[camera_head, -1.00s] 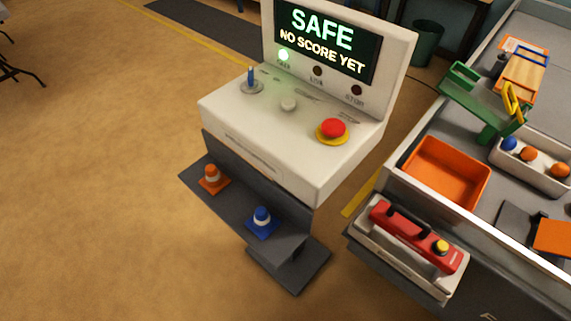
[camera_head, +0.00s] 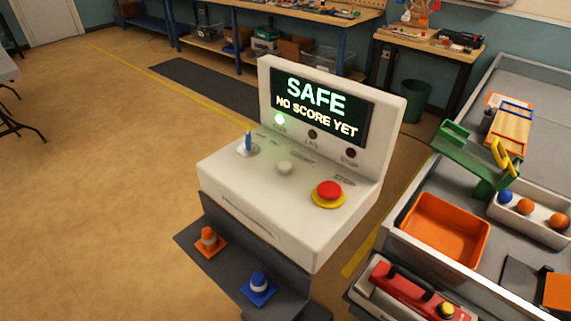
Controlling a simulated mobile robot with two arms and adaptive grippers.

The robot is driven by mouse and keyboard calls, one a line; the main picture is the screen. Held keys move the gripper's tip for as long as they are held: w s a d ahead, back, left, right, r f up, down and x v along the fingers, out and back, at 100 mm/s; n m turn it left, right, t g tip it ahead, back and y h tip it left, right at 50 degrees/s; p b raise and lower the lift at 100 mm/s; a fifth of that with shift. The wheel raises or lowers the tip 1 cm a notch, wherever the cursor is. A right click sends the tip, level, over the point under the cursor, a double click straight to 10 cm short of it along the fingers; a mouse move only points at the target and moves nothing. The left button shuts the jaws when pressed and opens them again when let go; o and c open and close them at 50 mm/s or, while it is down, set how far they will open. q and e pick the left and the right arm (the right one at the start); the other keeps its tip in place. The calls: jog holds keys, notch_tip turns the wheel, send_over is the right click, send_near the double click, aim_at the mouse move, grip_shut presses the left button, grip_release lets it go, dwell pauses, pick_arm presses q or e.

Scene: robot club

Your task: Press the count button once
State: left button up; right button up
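The control console (camera_head: 265,225) stands in the middle of the head view. Its screen (camera_head: 320,103) reads "SAFE" and "NO SCORE YET". On its sloped top are a white round button (camera_head: 285,168), a blue-tipped toggle lever (camera_head: 247,143) and a red mushroom button (camera_head: 329,190) on a yellow ring. The white button sits between the lever and the red button; the small labels are too blurred to read surely. A green lamp (camera_head: 280,119) is lit, and two lamps beside it are dark. Neither of my grippers is in view.
At right, a grey table holds an orange tray (camera_head: 445,232), a green stand (camera_head: 473,160) and a ball tray (camera_head: 529,229). The floor at left is clear.

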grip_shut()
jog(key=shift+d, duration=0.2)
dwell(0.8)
